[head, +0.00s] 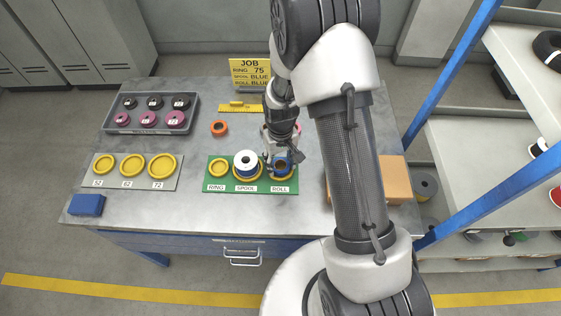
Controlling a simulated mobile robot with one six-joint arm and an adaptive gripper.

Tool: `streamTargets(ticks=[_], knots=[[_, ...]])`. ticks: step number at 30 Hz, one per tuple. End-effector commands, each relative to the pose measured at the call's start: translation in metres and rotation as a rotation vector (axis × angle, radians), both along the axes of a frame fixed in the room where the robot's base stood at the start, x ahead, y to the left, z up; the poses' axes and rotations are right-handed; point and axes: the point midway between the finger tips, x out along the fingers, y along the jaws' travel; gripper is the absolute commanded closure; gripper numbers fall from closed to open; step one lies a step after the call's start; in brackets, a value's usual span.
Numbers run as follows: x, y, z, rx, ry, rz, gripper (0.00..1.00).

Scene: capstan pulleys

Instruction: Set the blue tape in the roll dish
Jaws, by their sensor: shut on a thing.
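The blue tape (283,169) is a blue roll with a brown core, at the roll dish (281,179). The roll dish is a yellow round dish above the ROLL label on the green board (232,188). My gripper (280,162) is over it, shut on the blue tape. I cannot tell whether the tape rests on the dish or hangs just above it. My gripper and wrist hide part of the tape and the dish's back edge.
A blue spool with a white top (246,160) stands in the spool dish, close to my gripper's left. The ring dish (218,168) is empty.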

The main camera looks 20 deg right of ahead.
Motion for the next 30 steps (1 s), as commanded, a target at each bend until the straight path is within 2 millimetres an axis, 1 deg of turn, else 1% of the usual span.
streamTargets(ticks=[12, 13, 15, 22, 30], knots=[[0.000, 0.000, -0.012, 0.000, 0.001, 0.000, 0.72], [0.000, 0.000, -0.013, 0.000, 0.001, 0.000, 0.52], [-0.001, 0.000, -0.012, 0.000, 0.002, 0.000, 0.47], [-0.001, 0.000, -0.012, 0.000, 0.004, 0.000, 0.32], [-0.001, 0.000, -0.011, 0.000, 0.002, 0.000, 0.32]])
